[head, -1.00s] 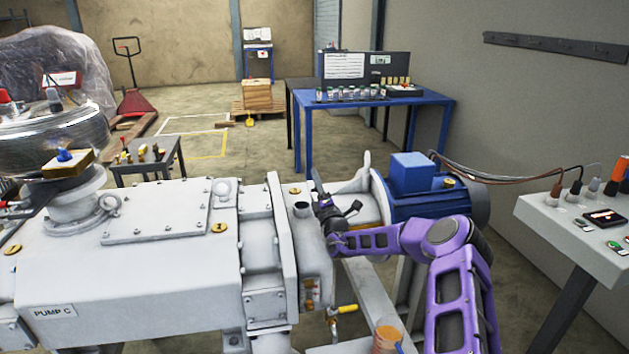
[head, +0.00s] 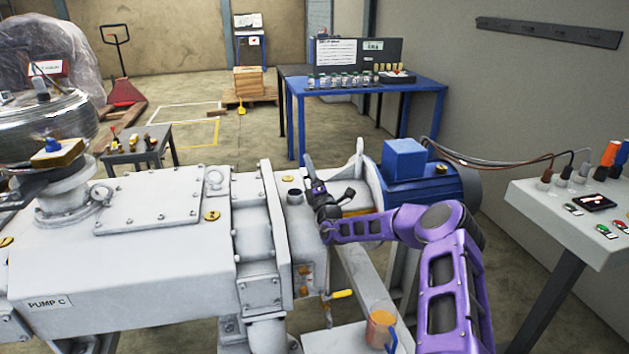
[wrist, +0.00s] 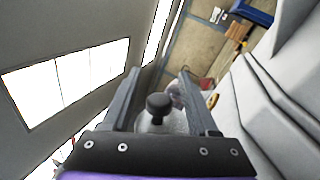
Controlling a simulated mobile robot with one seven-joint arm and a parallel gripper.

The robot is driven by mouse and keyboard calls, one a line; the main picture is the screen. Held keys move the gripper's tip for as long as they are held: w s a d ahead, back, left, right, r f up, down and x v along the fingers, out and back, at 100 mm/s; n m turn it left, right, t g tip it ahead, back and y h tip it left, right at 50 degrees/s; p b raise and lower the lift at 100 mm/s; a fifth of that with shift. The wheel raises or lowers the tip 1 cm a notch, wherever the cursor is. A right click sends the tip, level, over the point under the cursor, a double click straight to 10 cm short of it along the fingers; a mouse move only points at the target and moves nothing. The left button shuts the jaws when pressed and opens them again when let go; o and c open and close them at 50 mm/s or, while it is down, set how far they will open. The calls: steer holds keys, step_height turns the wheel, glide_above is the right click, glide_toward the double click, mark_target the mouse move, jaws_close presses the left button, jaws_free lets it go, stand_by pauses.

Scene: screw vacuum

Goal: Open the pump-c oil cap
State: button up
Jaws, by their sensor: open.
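The pale grey pump marked PUMP C (head: 150,270) fills the left and middle of the head view. A short upright neck with a dark round top (head: 294,196) stands on its right end; whether this is a cap or an open mouth is unclear. My gripper (head: 312,168) is just right of this neck, fingers pointing up and away. In the wrist view my gripper (wrist: 160,78) is open. A dark knob (wrist: 159,104) on a pale rounded base shows between the fingers, and contact is not visible. I cannot tell for certain which part is the oil cap.
A blue motor (head: 405,160) lies right of my gripper. A container of amber liquid (head: 380,326) stands at the lower front. A control panel (head: 590,215) is at the right.

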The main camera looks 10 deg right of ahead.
steer(key=p+v, duration=0.1)
steer(key=v, duration=1.6)
steer(key=shift+p, duration=0.4)
steer(key=shift+s+a, duration=0.1)
